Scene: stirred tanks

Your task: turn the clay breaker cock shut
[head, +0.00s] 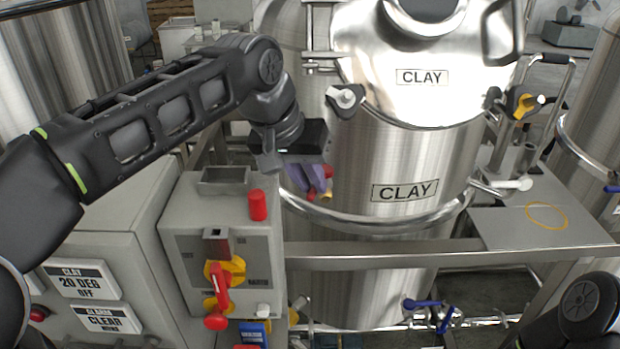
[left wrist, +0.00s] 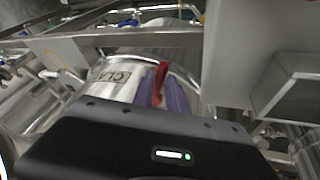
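My left gripper (head: 310,180), with purple fingers, is in front of the clay tank (head: 400,240), just right of the grey switch box. A red lever (head: 328,174) with a bit of yellow beside it shows at its fingertips; no label on it is readable. In the left wrist view, the red lever (left wrist: 161,82) stands between the two purple fingers (left wrist: 162,95), which appear closed on it. The fingers and hand hide the lever's base. At lower right in the head view, a dark part of my right arm shows; the right gripper is out of view.
The switch box (head: 180,240) carries a red button (head: 258,205) and a red handle (head: 220,285) on a yellow plate. A steel rail (head: 390,256) crosses before the tank. Blue cocks (head: 428,304) sit low.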

